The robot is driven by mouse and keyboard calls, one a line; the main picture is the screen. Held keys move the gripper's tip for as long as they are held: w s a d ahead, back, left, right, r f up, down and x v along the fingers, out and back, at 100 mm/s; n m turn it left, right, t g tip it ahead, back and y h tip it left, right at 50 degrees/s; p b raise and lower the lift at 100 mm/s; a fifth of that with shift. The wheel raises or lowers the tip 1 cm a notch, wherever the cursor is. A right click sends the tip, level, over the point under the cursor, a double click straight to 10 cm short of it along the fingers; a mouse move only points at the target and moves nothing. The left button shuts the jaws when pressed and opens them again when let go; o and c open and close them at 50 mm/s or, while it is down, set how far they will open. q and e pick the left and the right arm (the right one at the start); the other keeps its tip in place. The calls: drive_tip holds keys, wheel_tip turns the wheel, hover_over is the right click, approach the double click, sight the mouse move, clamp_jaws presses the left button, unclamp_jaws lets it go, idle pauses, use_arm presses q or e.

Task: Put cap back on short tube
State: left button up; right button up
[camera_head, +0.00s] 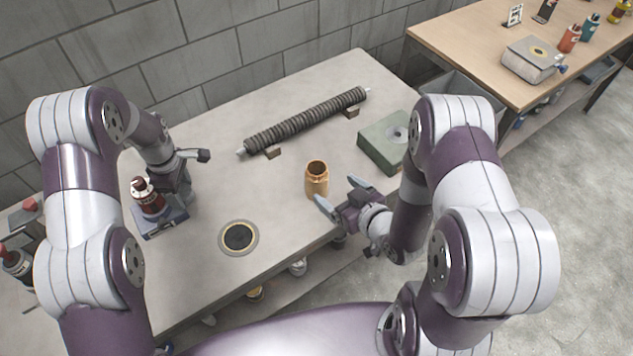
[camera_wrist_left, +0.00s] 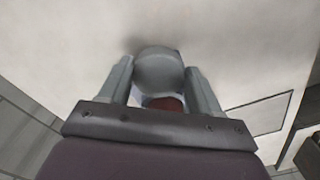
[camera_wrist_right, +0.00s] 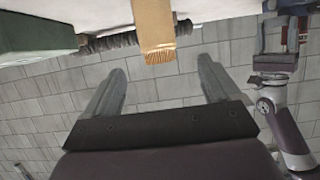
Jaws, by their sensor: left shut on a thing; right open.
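The short copper tube (camera_head: 317,180) stands upright on the grey table with its open mouth up. In the right wrist view the tube (camera_wrist_right: 153,25) shows ridges at its end. My right gripper (camera_head: 343,196) is open and empty, just right of the tube and apart from it. My left gripper (camera_head: 200,156) is above the left part of the table, well away from the tube. In the left wrist view it is shut on a round grey piece (camera_wrist_left: 158,70), likely the cap. Something dark red shows beneath it, partly hidden.
A dark ribbed long tube (camera_head: 305,120) lies on small supports at the back. A green box (camera_head: 385,143) stands at the right and a round dark disc (camera_head: 239,237) lies in front. A dark red bottle (camera_head: 147,197) is at the left. Table between is clear.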

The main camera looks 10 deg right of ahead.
sight(311, 171)
drive_tip(key=x, duration=0.6)
drive_tip(key=shift+w+a+f, duration=0.1)
drive_tip(key=shift+w+f, duration=0.15)
drive_tip(key=shift+w, duration=0.1)
drive_tip(key=x, duration=0.5)
drive_tip(key=shift+w+f+p, duration=0.1)
drive_tip(key=shift+f+p, duration=0.05)
drive_tip(key=shift+p, duration=0.25)
drive_tip(key=c, duration=1.1)
